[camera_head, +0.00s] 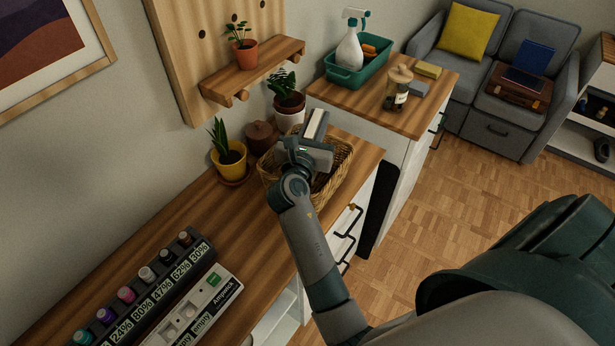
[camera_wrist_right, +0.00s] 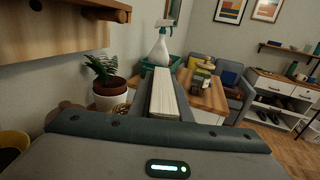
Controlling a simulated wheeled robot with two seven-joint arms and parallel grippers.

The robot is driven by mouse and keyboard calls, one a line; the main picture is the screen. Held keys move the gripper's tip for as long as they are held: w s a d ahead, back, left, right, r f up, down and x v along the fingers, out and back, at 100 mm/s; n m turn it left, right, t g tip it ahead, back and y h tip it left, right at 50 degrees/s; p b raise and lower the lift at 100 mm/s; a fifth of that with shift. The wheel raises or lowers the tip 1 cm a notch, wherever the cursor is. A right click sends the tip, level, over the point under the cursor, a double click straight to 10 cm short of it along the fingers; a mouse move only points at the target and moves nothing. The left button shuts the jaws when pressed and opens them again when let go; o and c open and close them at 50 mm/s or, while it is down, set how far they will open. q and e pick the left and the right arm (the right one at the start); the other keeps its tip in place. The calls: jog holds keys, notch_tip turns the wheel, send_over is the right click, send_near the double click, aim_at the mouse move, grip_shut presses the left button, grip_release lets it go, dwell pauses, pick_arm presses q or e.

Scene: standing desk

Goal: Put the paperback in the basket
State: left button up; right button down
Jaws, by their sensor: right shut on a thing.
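The paperback (camera_head: 315,124) is gripped upright above the wicker basket (camera_head: 341,171), with its pale page edges showing. In the right wrist view the paperback (camera_wrist_right: 163,94) stands between the fingers. My right gripper (camera_head: 309,143) is shut on it over the basket, which stands on the wooden desk. The gripper and wrist hide much of the basket's inside, and I cannot tell whether the book touches the rim. My left gripper is not in view.
A yellow plant pot (camera_head: 229,158), a brown round pot (camera_head: 261,137) and a white-potted plant (camera_head: 289,103) stand close around the basket. A wooden wall shelf (camera_head: 254,75) is above.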

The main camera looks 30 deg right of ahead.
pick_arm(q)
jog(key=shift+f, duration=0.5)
pick_arm(e)
jog(key=shift+f, duration=0.4)
jog(key=c, duration=1.6)
grip_release()
jog(key=shift+o, duration=0.2)
